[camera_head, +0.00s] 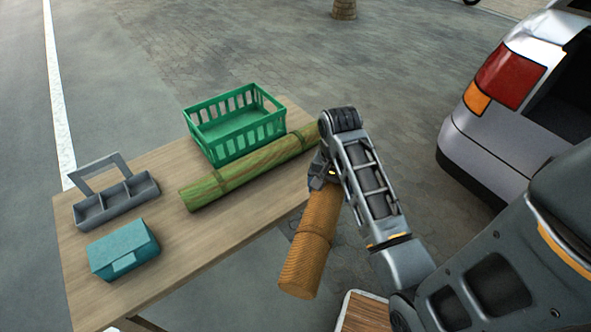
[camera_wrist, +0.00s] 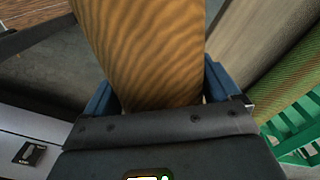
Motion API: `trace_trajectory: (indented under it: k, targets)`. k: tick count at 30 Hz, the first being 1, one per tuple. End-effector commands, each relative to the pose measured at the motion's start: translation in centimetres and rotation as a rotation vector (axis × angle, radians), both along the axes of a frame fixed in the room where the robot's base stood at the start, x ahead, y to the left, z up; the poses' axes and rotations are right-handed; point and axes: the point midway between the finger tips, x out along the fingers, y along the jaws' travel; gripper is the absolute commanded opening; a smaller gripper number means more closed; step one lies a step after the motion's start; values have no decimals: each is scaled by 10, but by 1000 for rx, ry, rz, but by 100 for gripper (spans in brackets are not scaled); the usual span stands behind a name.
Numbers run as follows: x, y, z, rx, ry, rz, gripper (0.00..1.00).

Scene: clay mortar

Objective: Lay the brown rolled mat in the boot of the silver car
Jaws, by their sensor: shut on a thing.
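The brown rolled mat (camera_head: 310,245) is held in my gripper (camera_head: 322,178), off the right edge of the table and tilted, its lower end toward the front. In the wrist view the brown rolled mat (camera_wrist: 145,45) fills the space between the two blue fingers of my gripper (camera_wrist: 160,90). The silver car (camera_head: 490,150) is at the right, with its red and orange tail light toward me. Its boot (camera_head: 570,100) shows as a dark opening at the right edge, partly cut off by the frame and my arm.
A wooden table (camera_head: 240,225) holds a green crate (camera_head: 235,125), a green rolled mat (camera_head: 240,172), a grey divided caddy (camera_head: 115,200) and a teal box (camera_head: 124,249). A wooden-topped thing (camera_head: 365,315) stands low at the front. Paving between table and car is clear.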

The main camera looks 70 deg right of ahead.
Motion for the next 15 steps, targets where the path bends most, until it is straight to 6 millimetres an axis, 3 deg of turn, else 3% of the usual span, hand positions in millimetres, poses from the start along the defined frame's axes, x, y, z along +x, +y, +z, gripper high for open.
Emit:
trace_trajectory:
  k: [15]
  targets:
    - [166,197,-7,-3,-2,1067,35]
